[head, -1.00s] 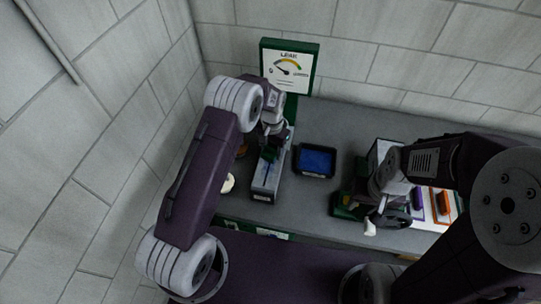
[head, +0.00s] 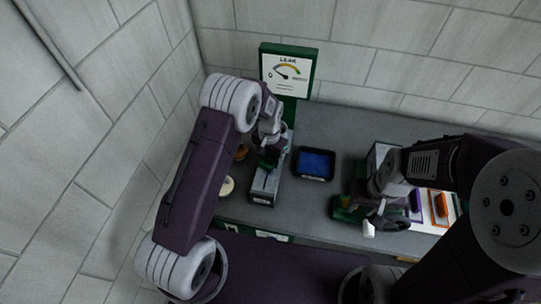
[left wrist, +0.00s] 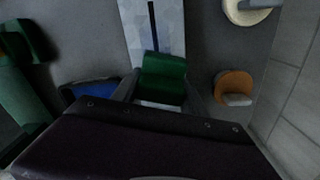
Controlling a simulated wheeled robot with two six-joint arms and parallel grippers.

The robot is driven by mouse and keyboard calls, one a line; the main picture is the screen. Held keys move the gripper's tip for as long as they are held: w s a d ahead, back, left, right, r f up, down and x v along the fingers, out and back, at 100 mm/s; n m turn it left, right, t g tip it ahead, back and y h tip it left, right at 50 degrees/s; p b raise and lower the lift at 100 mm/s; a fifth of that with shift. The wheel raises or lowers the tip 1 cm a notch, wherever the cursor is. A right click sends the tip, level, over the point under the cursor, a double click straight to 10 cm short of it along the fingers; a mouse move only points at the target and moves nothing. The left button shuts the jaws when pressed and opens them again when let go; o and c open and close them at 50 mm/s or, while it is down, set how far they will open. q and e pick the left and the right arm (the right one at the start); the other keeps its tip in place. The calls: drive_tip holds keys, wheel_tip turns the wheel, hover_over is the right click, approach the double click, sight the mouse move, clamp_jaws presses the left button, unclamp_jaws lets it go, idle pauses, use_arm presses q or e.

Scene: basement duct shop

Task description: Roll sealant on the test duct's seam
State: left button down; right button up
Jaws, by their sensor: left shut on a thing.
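The test duct (head: 263,190) is a long pale grey metal box on the bench, with a dark line along its top. The line also shows on the duct in the left wrist view (left wrist: 152,22). My left gripper (head: 268,164) is over the duct. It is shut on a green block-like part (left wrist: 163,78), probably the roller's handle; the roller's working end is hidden. A dark tray with a blue inside (head: 315,163) stands right of the duct. My right gripper (head: 378,212) is low over the bench by a green object; its fingers are unclear.
A green-framed LEAK gauge (head: 288,72) stands behind the duct. A cream disc (head: 227,186) and an orange-brown item (left wrist: 234,85) lie left of the duct. Purple and orange pieces (head: 441,204) lie on a white board at right. Block walls close off the left and back.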

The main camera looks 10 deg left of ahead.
sight(263, 192)
use_arm(q)
drive_tip(key=shift+s+a+f+p, duration=0.1)
drive_tip(key=shift+s+p, duration=0.05)
drive_tip(key=shift+s, duration=1.25)
drive_tip(key=shift+s+f+p, duration=0.1)
drive_tip(key=shift+s+p, duration=0.05)
drive_tip(key=shift+s, duration=1.25)
drive_tip(key=shift+s+a+f, duration=0.1)
drive_tip(key=shift+s, duration=1.3)
drive_tip(key=shift+s+f, duration=0.1)
drive_tip(key=shift+s, duration=1.3)
wheel_tip(263, 192, up, 6)
drive_tip(key=p, duration=0.5)
drive_tip(key=shift+w+r+p, duration=0.15)
drive_tip(key=shift+r+p, duration=0.05)
drive_tip(key=shift+p, duration=0.15)
drive_tip(key=shift+f, duration=0.15)
